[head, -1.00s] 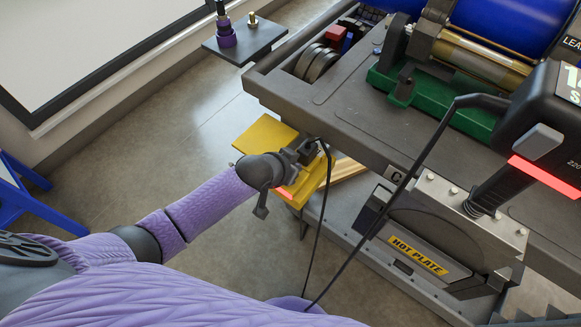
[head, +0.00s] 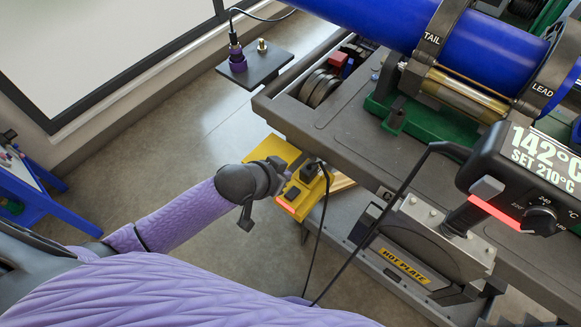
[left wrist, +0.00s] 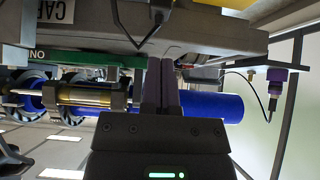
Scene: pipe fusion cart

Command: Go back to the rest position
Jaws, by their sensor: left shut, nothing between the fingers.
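My left gripper (head: 275,172) is in the head view at the end of my purple left arm, beside the yellow power strip (head: 292,192) at the cart's left edge. It is shut and empty. In the left wrist view my left gripper (left wrist: 161,85) shows its two dark fingers pressed together, pointing at the edge of the cart (left wrist: 205,30). Whether it touches the cart or the strip cannot be told. My right gripper is in neither view.
The cart (head: 300,113) carries a blue pipe (head: 380,22) in clamps. A hot plate (head: 405,262) and a temperature display (head: 535,165) stand at right, with loose black cables hanging near my left gripper. A small shelf (head: 262,68) juts out above. Open floor (head: 170,150) lies left.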

